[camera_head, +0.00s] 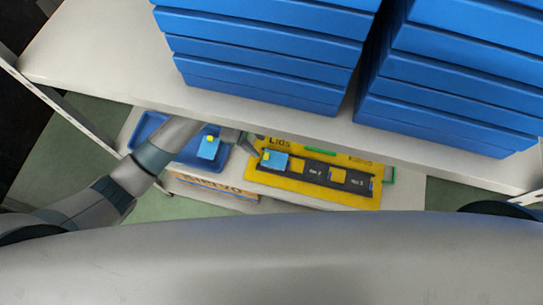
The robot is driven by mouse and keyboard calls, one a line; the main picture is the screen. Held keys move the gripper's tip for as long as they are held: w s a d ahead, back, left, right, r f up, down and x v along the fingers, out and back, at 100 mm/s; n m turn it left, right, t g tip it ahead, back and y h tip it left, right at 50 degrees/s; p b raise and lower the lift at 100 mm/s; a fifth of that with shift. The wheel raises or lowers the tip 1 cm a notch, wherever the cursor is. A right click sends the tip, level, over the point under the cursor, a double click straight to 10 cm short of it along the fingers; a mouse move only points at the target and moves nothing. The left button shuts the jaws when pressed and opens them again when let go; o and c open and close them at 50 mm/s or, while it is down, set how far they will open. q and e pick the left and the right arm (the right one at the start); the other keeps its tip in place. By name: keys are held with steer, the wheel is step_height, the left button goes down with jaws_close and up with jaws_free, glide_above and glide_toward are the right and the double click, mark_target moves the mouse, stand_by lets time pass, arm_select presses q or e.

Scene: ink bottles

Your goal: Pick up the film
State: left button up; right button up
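A yellow board (312,193) marked "Lids" lies on the lower shelf and carries a dark strip (317,172) with several marked places. A light-blue square piece with a small yellow patch (275,162) lies at the strip's left end. A similar light-blue piece (208,149) is at the blue tray (186,157). I cannot tell which of these, if any, is the film. My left gripper (254,149) is just above and left of the piece on the board. Its fingers are small and partly hidden, so its opening is unclear. My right gripper is not in view.
Stacked blue boxes (262,48) and a second stack (445,80) stand on the upper white shelf (110,55), which overhangs the lower one. A labelled box (212,190) is below the tray. The lower shelf is bare right of the board.

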mark_target(265, 155)
arm_select(q)
steer(key=f, duration=0.1)
steer(key=s+d+f+p, duration=0.1)
steer(key=f, duration=0.1)
steer(key=shift+s+d+f, duration=0.15)
steer(key=shift+s+d, duration=0.05)
steer(key=shift+d, duration=0.05)
steer(key=shift+d+f, duration=0.15)
steer(key=shift+f, duration=0.35)
steer(key=c, duration=0.8)
